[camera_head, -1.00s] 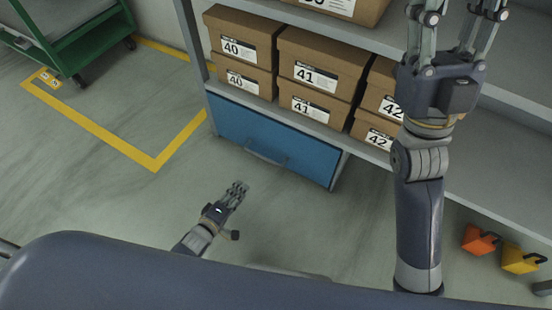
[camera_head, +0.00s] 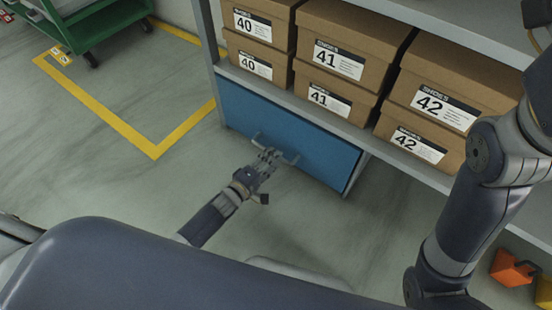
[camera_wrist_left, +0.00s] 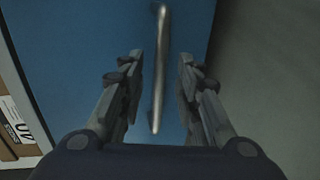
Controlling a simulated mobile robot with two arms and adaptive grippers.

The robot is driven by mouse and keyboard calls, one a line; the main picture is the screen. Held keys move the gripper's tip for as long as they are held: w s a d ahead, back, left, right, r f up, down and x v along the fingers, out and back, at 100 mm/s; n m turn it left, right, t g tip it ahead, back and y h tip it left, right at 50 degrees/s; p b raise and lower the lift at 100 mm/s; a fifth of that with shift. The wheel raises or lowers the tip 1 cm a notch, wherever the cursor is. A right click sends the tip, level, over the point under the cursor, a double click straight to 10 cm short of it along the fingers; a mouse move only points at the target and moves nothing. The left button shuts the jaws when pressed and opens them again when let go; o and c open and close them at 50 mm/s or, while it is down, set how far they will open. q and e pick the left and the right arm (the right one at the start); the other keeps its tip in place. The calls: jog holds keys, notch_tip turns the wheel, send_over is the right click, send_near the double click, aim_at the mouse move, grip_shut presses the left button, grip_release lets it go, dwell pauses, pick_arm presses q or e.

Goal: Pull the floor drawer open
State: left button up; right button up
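The blue floor drawer (camera_head: 318,150) sits under the lowest shelf and looks shut. Its bar handle (camera_head: 288,158) is on the front, and my left gripper (camera_head: 268,156) is right at it. In the left wrist view the metal handle (camera_wrist_left: 160,70) stands between the two fingers of my left gripper (camera_wrist_left: 160,85). The fingers are apart, with a gap on both sides of the handle.
Several shoe boxes (camera_head: 340,55) stand on the shelf above the drawer. A green cart (camera_head: 85,25) is at the far left behind yellow floor tape (camera_head: 125,130). An orange block (camera_head: 512,268) lies at the lower right. The floor before the drawer is clear.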

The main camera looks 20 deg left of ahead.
pick_arm(q)
jog(key=shift+b+x, duration=0.6)
jog(key=shift+x, duration=0.85)
jog(key=shift+c, duration=0.6)
grip_shut()
